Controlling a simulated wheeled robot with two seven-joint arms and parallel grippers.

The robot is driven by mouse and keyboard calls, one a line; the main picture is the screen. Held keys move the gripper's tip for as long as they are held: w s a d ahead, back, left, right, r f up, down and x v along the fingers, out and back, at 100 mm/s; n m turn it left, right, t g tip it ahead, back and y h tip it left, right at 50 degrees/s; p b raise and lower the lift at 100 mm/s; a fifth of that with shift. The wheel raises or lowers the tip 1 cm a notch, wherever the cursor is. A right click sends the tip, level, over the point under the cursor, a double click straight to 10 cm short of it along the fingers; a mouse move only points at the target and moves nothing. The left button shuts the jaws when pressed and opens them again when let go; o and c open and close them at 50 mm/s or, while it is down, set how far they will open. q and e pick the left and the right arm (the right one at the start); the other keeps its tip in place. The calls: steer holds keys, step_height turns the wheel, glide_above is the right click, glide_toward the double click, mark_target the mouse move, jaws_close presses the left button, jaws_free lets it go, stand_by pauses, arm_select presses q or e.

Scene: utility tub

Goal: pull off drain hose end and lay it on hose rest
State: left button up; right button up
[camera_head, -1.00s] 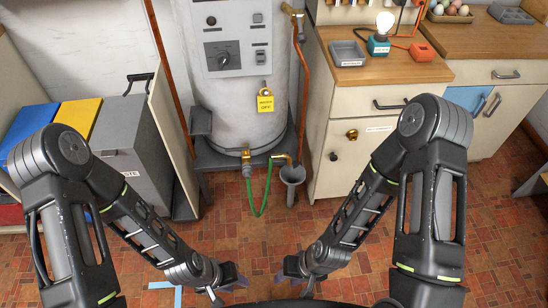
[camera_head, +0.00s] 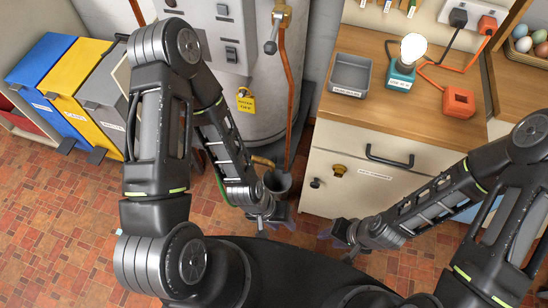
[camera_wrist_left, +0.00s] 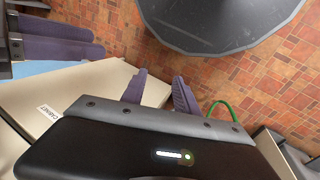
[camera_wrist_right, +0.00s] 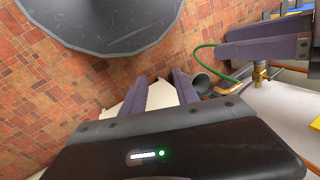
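The green drain hose (camera_wrist_right: 207,46) curves in the right wrist view beside a brass valve fitting (camera_wrist_right: 260,74). A short piece of the hose (camera_wrist_left: 222,104) shows in the left wrist view. In the head view my left arm hides most of it. A grey drain funnel (camera_head: 278,181) stands by the heater, with a brass elbow (camera_head: 262,161) beside it. My left gripper (camera_head: 280,216) is open and empty, just in front of the funnel. My right gripper (camera_head: 334,233) is open and empty, in front of the cabinet. I cannot make out a hose rest.
The white water heater (camera_head: 270,80) carries a yellow tag (camera_head: 246,102). The wooden counter (camera_head: 410,110) holds a grey tray (camera_head: 350,74), a bulb lamp (camera_head: 403,72) and an orange box (camera_head: 458,101). Coloured bins (camera_head: 75,70) stand at left. The tiled floor (camera_head: 60,210) at lower left is clear.

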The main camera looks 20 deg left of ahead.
arm_select(q)
steer(key=shift+s+a, duration=0.1)
steer(key=shift+o, duration=1.4)
steer(key=shift+f+b, duration=0.3)
steer(key=shift+o, duration=1.3)
steer(key=w+a+f+m+y+b, duration=0.1)
steer(key=w+f+b, duration=0.3)
steer(key=f+b, duration=0.4)
steer(key=shift+w+a+g+b, duration=0.4)
steer(key=shift+a+b, duration=0.15)
steer(key=shift+a, duration=0.1)
steer(key=w+a+f+m+y+b, duration=0.1)
steer(key=w+a+f+y+b, duration=0.4)
steer(key=w+a+b, duration=0.7)
steer(key=w+r+y+b, duration=0.1)
steer(key=b, duration=0.1)
steer(key=w+r+y+b, duration=0.1)
steer(key=r+b, duration=0.1)
steer(key=b, duration=0.1)
steer(key=w+r+b, duration=0.1)
steer(key=r+b, duration=0.1)
steer(key=shift+a+y+b, duration=0.25)
steer(key=shift+y+b, duration=0.1)
steer(key=shift+y, duration=0.05)
